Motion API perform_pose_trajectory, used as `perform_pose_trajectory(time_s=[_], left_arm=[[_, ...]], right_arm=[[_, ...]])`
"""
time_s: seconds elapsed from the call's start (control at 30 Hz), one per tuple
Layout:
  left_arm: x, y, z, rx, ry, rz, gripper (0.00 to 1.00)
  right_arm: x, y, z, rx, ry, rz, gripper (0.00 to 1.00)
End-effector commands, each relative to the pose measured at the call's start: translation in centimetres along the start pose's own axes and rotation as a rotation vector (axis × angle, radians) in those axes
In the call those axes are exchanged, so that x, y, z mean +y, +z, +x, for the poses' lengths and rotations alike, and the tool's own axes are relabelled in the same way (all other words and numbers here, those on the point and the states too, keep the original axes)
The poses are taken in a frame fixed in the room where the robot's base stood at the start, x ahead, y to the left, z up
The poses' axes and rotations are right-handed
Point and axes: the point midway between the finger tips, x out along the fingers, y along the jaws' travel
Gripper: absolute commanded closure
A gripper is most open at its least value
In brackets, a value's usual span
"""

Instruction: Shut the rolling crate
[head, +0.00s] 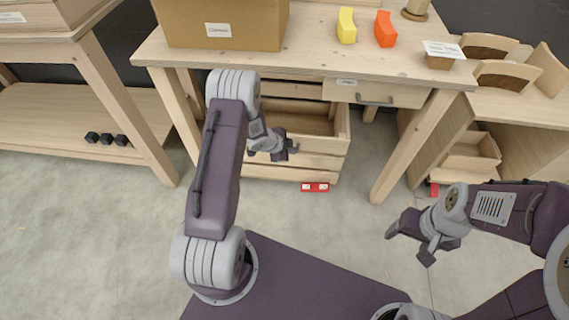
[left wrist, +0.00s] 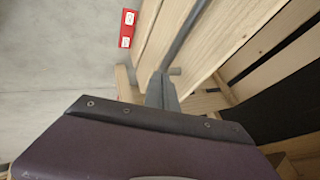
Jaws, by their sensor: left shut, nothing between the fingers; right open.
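The rolling crate (head: 318,164) is a pale slatted wooden box on the floor under the workbench. Its open top and part of its inside show past the bench's front edge, so it stands partly out. My left gripper (head: 287,149) is shut and empty at the crate's front, partly covering it. In the left wrist view its fingers (left wrist: 160,92) are close to a grey bar (left wrist: 187,35) running along the crate's slats; I cannot tell whether they touch. My right gripper (head: 408,246) is open and empty above the floor at the right, away from the crate.
A red and white marker (head: 315,187) lies on the floor before the crate. The workbench (head: 300,62) has a shut drawer (head: 375,93) and carries a cardboard box (head: 222,25). Bench legs flank the crate. A shelf unit stands left, another bench right.

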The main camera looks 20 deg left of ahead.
Motion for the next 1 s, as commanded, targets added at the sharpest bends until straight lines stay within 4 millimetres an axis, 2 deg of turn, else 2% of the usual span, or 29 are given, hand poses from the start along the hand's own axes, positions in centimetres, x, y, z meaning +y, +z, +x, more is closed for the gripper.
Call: perform_pose_trajectory(time_s=[0.03,0.1,0.3,0.4,0.53,0.87,0.93,1.0], left_arm=[[-0.5,-0.2,-1.9,-0.001,-0.005,-0.004,1.0],[-0.4,-0.2,-3.4,-0.002,-0.003,-0.004,1.0],[-0.3,-0.1,-7.5,-0.002,-0.002,-0.003,1.0],[-0.2,0.0,-8.8,-0.003,0.0,-0.003,1.0],[0.0,0.0,-9.6,-0.002,0.001,-0.002,1.0],[0.1,0.0,-9.6,-0.001,0.002,0.0,1.0],[-0.1,-1.1,-9.5,0.01,0.0,0.023,1.0],[-1.7,-3.4,-10.3,0.033,-0.032,0.074,1.0]], right_arm=[[0.0,-0.2,-1.2,0.002,0.0,0.0,0.3],[0.0,-0.3,-1.8,0.003,0.0,0.0,0.3],[-0.1,-0.5,-3.5,0.003,0.0,0.0,0.3],[-0.1,-0.5,-4.0,0.003,0.0,0.0,0.3],[-0.1,-0.5,-4.1,0.003,0.0,0.0,0.3],[-0.1,-0.5,-4.0,0.002,0.0,0.0,0.3],[-0.1,-0.5,-4.1,0.002,0.0,0.0,0.3],[-0.1,-0.5,-4.1,0.002,0.0,0.0,0.3]])
